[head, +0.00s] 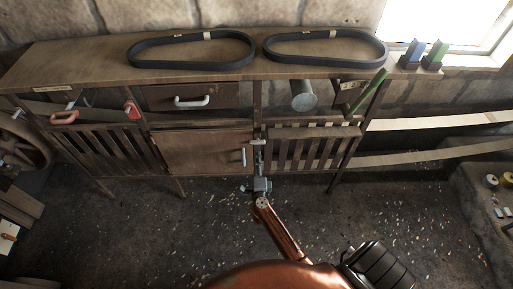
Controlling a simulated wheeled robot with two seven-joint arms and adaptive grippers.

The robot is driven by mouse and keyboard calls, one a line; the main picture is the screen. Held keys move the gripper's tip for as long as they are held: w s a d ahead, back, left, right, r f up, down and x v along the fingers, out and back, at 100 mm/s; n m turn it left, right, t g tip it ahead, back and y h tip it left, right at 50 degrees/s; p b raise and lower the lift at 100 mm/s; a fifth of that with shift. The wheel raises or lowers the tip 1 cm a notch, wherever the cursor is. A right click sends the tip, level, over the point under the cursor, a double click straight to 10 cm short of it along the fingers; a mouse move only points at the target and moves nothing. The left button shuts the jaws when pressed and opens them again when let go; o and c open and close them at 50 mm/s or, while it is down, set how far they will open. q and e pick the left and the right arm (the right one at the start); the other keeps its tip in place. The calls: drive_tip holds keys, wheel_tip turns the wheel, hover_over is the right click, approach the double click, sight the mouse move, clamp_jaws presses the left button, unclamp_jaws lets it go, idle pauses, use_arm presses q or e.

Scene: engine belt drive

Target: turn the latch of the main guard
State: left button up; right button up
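The wooden panel (205,153) in the middle of the bench front has a pale vertical handle (243,157) near its right edge. It looks closed; I cannot tell for sure that it is the main guard. A small pale latch-like piece (258,142) sits on the post just right of the panel. My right gripper (259,160) reaches up from below, its tip close under or at that piece. Contact and finger opening are too small to tell. My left gripper is not in view.
Slatted guards stand left (105,150) and right (310,148) of the panel. A red latch-like piece (131,109) and a red handle (64,118) are at the left. Two black belts (190,66) (325,60) lie on the bench top. A green lever (369,90) slants at right.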

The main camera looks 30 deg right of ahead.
sight(257, 144)
drive_tip(key=b+x, duration=0.1)
drive_tip(key=x, duration=0.6)
drive_tip(key=shift+w+d+b, duration=0.2)
drive_tip(key=shift+w+b, duration=0.05)
drive_tip(key=shift+b, duration=0.1)
drive_tip(key=shift+c, duration=0.2)
clamp_jaws()
